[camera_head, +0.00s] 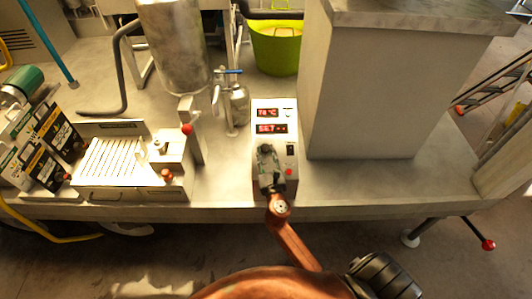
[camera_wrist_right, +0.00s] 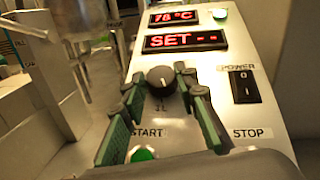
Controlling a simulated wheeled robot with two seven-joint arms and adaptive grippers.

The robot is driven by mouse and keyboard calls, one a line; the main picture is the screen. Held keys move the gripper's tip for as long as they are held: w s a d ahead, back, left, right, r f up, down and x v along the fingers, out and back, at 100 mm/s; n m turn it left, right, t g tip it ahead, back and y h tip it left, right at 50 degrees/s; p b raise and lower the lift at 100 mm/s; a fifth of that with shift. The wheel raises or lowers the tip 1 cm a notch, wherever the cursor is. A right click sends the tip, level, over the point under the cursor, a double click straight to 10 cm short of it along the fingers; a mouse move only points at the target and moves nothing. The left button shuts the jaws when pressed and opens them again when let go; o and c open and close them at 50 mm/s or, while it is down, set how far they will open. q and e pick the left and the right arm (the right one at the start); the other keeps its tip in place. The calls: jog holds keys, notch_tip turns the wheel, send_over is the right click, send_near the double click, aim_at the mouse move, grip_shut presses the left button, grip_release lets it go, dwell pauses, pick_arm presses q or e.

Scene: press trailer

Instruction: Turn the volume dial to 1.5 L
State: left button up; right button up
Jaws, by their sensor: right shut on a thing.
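The volume dial (camera_wrist_right: 161,79) is a small dark round knob with a light pointer line on the sloped face of a grey control box (camera_head: 289,108). My right gripper (camera_wrist_right: 158,84) has its two green-padded fingers on either side of the dial, shut on it. In the head view the same gripper (camera_head: 266,152) covers the dial. A mark below the dial looks like 1 L, but the scale is mostly hidden. The upper red display (camera_wrist_right: 173,16) reads 78 °C. The lower display (camera_wrist_right: 185,40) reads SET and dashes. My left gripper is not in view.
A black power switch (camera_wrist_right: 244,86) is right of the dial. A green START button (camera_wrist_right: 143,154) lies below it, close under the fingers; a red button (camera_head: 289,172) is at lower right. A grey block (camera_head: 365,100) stands right of the box, a metal tap vessel (camera_head: 239,103) behind left.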

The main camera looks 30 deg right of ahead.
jog(key=shift+s+d+r+n+t+y+p, duration=0.1)
jog(key=shift+d+r+n+t+y+p, duration=0.1)
jog(key=shift+n+y+p, duration=0.55)
jog(key=shift+s+d+r+n+t+y+p, duration=0.1)
jog(key=shift+n+t+y+p, duration=0.1)
jog(key=shift+n+y+p, duration=0.5)
jog(key=shift+d+f+n+y, duration=0.15)
jog(key=shift+n+y, duration=0.8)
jog(key=shift+n, duration=0.2)
jog(key=shift+d+n+y, duration=0.1)
jog(key=shift+n+y, duration=0.8)
jog(key=shift+d+n+g+y+b, duration=0.15)
jog(key=shift+n+g+y+b, duration=0.3)
jog(key=shift+n+y, duration=0.95)
jog(key=o, duration=1.2)
jog(key=shift+c, duration=0.2)
